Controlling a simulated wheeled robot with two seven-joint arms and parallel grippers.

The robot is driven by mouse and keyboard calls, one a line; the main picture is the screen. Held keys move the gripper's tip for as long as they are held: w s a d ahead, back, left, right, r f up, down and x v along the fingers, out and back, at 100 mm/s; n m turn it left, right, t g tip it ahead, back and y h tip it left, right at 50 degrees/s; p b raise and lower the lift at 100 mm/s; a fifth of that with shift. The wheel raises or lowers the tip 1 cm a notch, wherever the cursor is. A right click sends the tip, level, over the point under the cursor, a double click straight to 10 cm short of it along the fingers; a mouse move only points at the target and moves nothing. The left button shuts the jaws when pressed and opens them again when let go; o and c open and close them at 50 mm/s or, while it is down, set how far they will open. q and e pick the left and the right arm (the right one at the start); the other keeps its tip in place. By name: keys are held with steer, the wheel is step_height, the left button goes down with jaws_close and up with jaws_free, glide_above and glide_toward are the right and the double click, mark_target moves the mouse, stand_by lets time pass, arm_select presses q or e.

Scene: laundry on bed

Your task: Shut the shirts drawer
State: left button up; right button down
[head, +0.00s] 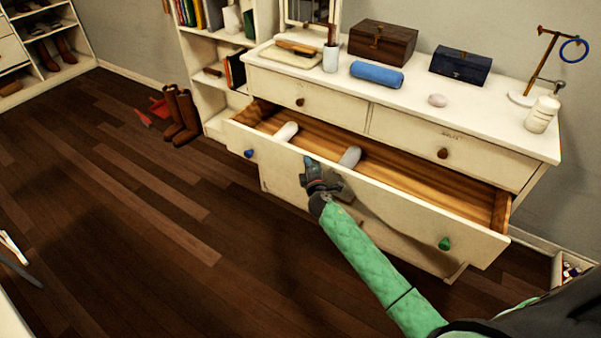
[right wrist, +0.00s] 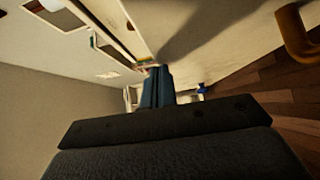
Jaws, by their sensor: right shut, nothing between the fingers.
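The long cream drawer (head: 395,210) in the dresser's second row stands pulled out, showing its wooden inside. I cannot read any shirts label on it. Its front has a blue knob (head: 249,153) at the left and a green knob (head: 445,243) at the right. Two rolled pale cloths lie inside, one white (head: 287,131) and one grey (head: 350,157). My right gripper (head: 309,162) is shut and empty, in front of the drawer face between the knobs; contact is unclear. Its closed fingers also show in the right wrist view (right wrist: 157,82). My left gripper is out of view.
The dresser top (head: 420,98) holds a brown chest (head: 382,42), a blue box (head: 460,66), a blue roll (head: 377,76) and a white bottle (head: 542,113). Brown boots (head: 181,115) stand beside the bookshelf. The wooden floor (head: 130,200) left of the dresser is mostly clear.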

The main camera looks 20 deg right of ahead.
arm_select(q)
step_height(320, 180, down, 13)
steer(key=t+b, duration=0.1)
steer(key=b, duration=0.1)
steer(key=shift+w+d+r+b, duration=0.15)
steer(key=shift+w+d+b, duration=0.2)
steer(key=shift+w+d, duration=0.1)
arm_select(e)
steer(key=w+d, duration=1)
steer(key=d, duration=0.3)
steer(key=shift+w+d, duration=0.15)
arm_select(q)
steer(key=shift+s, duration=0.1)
